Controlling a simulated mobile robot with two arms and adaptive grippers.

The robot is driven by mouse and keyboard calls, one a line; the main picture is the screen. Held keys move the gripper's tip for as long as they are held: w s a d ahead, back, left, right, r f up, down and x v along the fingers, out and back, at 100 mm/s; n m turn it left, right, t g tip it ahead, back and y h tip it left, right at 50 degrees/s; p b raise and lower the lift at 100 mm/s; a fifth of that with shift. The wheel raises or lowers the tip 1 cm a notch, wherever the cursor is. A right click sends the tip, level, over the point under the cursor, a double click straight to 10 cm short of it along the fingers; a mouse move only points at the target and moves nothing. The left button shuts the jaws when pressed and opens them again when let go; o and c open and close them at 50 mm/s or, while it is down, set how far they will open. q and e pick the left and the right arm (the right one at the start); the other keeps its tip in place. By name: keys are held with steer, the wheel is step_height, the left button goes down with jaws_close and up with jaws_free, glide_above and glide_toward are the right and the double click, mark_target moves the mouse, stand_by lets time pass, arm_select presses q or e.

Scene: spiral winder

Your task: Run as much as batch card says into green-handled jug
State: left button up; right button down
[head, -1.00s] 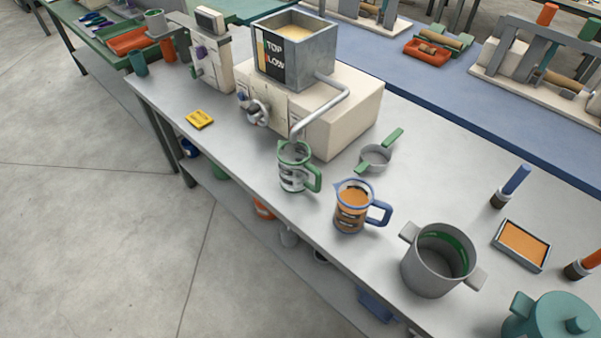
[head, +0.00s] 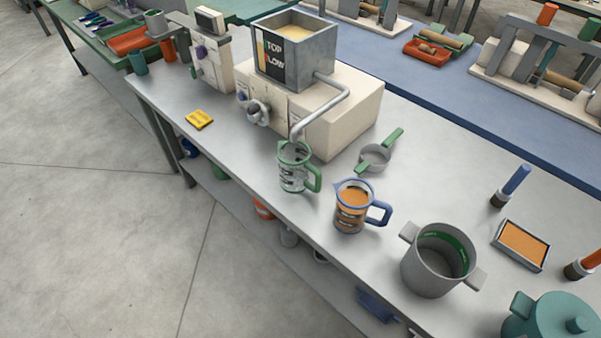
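The green-handled jug (head: 293,172) stands upright on the grey bench under the spout (head: 298,128) of the dispensing machine (head: 340,112). The jug looks clear, with dark markings; I cannot make out any filling in it. The machine's hopper (head: 312,62) holds a pale yellow mass and carries a "TOP" and "LOW" level panel (head: 275,58). Knobs (head: 258,112) sit on the machine's front. A small yellow card (head: 199,119) lies on the bench to the left; its text is too small to read. Neither of my grippers is in view.
A blue-handled jug (head: 351,217) with orange contents stands right of the green-handled jug. A grey pot (head: 428,279), a green-handled strainer or pan (head: 374,158), an orange-filled tray (head: 521,246) and a teal lidded pot (head: 560,322) share the bench. The bench's front edge runs close to the jugs.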

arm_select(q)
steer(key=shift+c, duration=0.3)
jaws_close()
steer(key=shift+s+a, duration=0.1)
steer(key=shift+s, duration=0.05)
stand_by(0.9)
